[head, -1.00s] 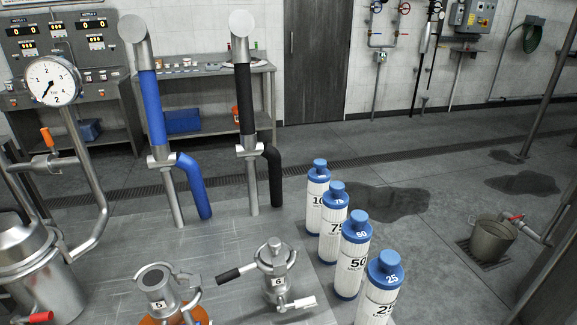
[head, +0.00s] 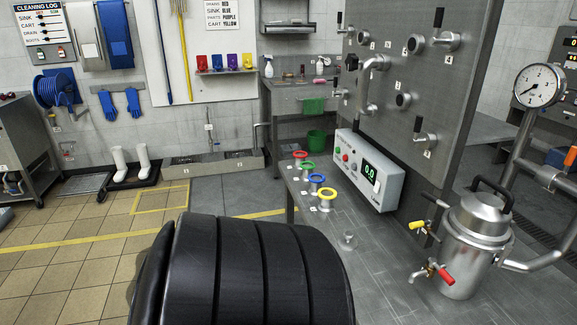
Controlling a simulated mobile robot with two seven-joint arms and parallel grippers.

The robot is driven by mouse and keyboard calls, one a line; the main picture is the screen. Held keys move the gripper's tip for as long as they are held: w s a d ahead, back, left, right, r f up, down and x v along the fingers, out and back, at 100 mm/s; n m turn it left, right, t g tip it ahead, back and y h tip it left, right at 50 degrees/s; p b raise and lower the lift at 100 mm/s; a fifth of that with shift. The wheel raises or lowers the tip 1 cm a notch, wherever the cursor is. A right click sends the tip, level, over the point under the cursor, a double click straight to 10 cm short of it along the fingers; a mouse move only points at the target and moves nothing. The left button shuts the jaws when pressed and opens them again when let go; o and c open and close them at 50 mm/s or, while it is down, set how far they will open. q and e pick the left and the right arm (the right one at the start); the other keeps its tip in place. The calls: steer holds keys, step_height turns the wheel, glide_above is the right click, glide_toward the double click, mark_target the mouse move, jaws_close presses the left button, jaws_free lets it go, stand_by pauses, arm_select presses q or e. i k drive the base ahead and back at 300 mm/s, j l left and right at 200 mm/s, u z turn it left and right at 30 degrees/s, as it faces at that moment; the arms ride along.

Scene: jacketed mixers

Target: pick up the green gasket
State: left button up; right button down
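The green gasket (head: 307,168) is a small ring on top of a short metal stub on the grey metal bench (head: 385,265). It is second from the back in a slanting row, between a red ring (head: 299,156) and a blue ring (head: 317,181). A yellow ring (head: 326,196) is nearest in the row. Neither of my grippers is in view.
A grey control box (head: 368,170) with a green display stands just right of the rings. A steel vessel (head: 475,235) with red and yellow valve handles stands further right. A small clear or metal piece (head: 348,241) sits on the bench before the rings.

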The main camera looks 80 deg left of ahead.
mark_target(301, 164)
steer(key=u, duration=2.45)
steer(key=i+j, duration=0.25)
steer(key=i, duration=0.15)
steer(key=i+j, duration=0.3)
steer(key=i+z, duration=0.05)
steer(key=i, duration=0.05)
